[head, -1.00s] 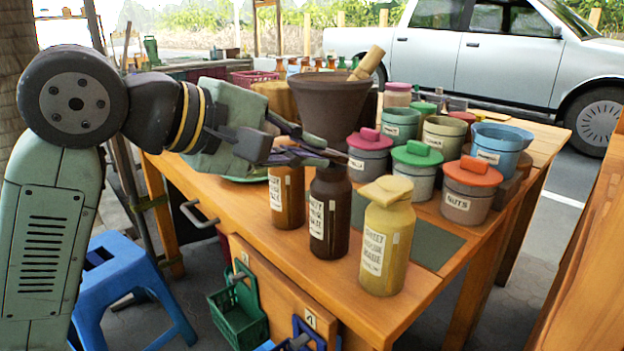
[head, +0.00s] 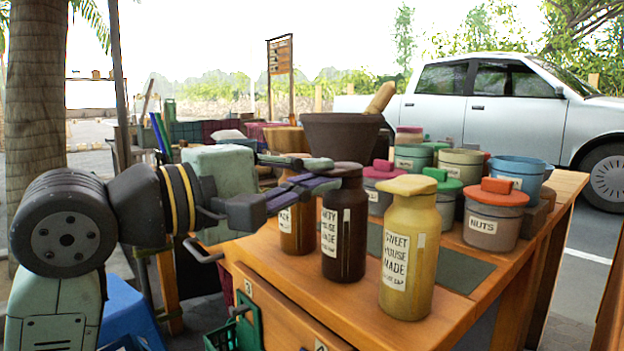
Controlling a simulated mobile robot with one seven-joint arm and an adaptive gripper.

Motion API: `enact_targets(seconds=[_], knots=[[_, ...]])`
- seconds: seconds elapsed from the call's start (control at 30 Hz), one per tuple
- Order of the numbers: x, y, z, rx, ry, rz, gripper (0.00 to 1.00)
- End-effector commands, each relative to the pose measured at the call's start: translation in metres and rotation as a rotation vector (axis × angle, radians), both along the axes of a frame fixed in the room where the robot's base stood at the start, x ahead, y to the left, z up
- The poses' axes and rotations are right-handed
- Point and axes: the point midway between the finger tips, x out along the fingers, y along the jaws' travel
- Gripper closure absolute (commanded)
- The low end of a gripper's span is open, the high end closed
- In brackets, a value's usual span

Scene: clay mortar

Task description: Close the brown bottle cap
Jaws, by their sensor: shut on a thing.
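The dark brown bottle (head: 345,235), with a white label, stands upright on the wooden table in the head view. Its brown cap (head: 349,169) is at the top of the neck, partly hidden by my fingers. My gripper (head: 324,173) reaches in from the left at cap height and is shut on the brown cap, one finger on the far side and one on the near side. I cannot tell whether the cap is fully seated.
An orange-brown bottle (head: 297,222) stands left of the brown one, under my fingers. A yellow bottle (head: 408,255) stands close on the right. Several lidded jars, including a red-lidded one (head: 492,220), and a large brown mortar (head: 340,136) stand behind.

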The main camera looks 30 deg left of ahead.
Motion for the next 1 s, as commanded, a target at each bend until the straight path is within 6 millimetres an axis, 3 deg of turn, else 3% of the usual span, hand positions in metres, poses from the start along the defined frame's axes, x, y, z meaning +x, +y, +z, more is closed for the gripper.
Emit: enact_targets(seconds=[0.2,0.23,0.53,0.87,1.0], knots=[[0.0,0.0,0.0,0.001,0.002,-0.001,1.0],[0.0,0.0,0.0,0.001,0.002,-0.001,0.94],[0.0,0.0,0.0,0.001,0.003,0.0,0.74],[-0.002,0.001,0.0,0.0,0.002,0.001,0.74],[-0.016,0.008,-0.001,-0.002,0.003,0.002,0.74]])
